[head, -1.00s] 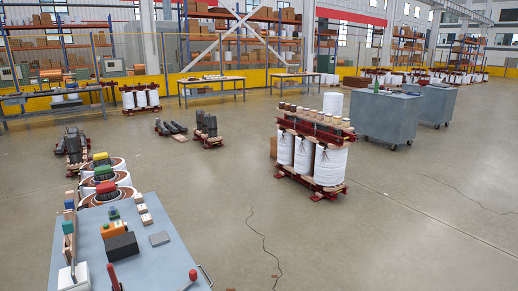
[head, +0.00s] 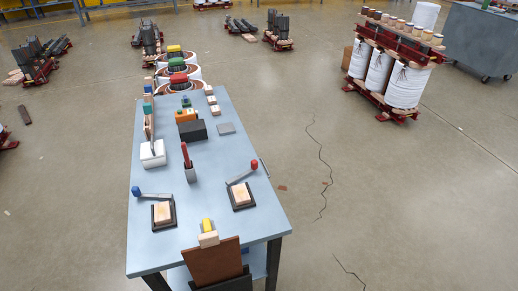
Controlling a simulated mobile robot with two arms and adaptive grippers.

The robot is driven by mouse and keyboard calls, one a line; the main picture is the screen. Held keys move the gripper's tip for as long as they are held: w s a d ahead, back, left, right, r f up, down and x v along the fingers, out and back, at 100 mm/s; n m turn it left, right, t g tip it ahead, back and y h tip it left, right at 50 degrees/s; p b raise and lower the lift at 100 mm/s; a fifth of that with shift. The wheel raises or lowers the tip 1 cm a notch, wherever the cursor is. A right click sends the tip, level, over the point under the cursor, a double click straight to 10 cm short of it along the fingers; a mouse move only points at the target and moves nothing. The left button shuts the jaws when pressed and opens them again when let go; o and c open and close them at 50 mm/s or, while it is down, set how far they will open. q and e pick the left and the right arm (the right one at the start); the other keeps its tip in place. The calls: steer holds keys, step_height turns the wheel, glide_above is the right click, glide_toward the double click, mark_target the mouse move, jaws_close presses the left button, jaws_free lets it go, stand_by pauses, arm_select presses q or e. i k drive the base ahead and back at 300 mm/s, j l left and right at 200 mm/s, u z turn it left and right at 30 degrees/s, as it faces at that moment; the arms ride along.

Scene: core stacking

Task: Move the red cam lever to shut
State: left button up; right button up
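The red cam lever (head: 242,177) is on the right part of the blue-grey table (head: 205,188). Its grey arm rises to the right from a dark base holding a pale wooden block (head: 243,194), and its red knob (head: 254,164) is at the upper right end, near the table's right edge. A similar blue-knobbed lever (head: 153,195) with its own dark base and wooden block (head: 162,212) is to the left, its arm pointing left. Neither gripper is in view.
Between the levers and slightly behind, a red-handled tool (head: 186,156) stands in a grey holder. A white box (head: 152,154), a black block (head: 192,131) and small coloured blocks are farther back. A brown board (head: 213,262) stands at the front edge.

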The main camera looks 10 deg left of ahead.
mark_target(254, 163)
steer(key=i+l+u, duration=0.1)
steer(key=u, duration=0.4)
steer(key=i+l+u, duration=0.15)
steer(key=u, duration=0.3)
steer(key=l+u, duration=0.15)
steer(key=u, duration=0.35)
steer(key=i+l+u, duration=0.2)
steer(key=l, duration=0.4)
steer(key=l+u, duration=0.2)
steer(key=l, duration=0.4)
steer(key=i+l+u, duration=0.1)
steer(key=l+u, duration=0.15)
steer(key=l, duration=0.4)
steer(key=k+l, duration=0.35)
steer(key=l, duration=0.15)
